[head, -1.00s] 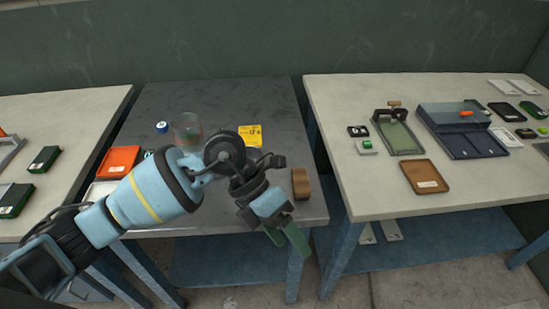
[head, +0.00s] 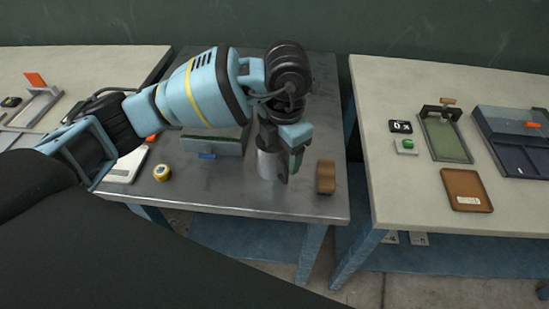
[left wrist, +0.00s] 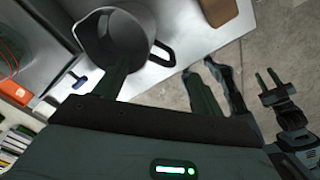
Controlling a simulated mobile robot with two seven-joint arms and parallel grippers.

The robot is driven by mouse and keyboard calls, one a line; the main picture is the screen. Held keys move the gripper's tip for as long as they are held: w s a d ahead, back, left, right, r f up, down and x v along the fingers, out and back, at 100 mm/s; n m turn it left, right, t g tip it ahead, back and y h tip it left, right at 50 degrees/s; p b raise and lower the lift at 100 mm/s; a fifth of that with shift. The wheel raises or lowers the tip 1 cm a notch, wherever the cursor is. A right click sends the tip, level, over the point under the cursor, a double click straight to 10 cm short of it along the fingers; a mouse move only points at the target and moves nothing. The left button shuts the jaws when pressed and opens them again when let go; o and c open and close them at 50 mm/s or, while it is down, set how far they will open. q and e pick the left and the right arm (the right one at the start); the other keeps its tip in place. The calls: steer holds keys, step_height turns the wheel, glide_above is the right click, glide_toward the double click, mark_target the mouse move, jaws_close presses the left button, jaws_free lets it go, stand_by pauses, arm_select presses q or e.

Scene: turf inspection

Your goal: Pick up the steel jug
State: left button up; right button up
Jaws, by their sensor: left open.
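The steel jug (head: 267,162) stands upright on the grey metal table, partly covered by my left gripper (head: 290,163) in the head view. In the left wrist view the jug (left wrist: 112,36) shows its open mouth, and its dark handle (left wrist: 163,53) points toward the gap between my left fingers (left wrist: 157,75). The left gripper is open and close to the handle side. Whether a finger touches the jug cannot be told. My right gripper (left wrist: 270,82) shows at the right of the left wrist view, over the floor, its fingers apart and empty.
A brown block (head: 326,177) stands just right of the jug, near the table's edge. A gap separates the right table (head: 400,215).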

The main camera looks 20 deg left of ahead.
mark_target(282, 162)
arm_select(q)
steer(key=shift+f, duration=2.6)
steer(key=shift+c, duration=0.4)
steer(key=shift+w+r, duration=0.1)
jaws_close()
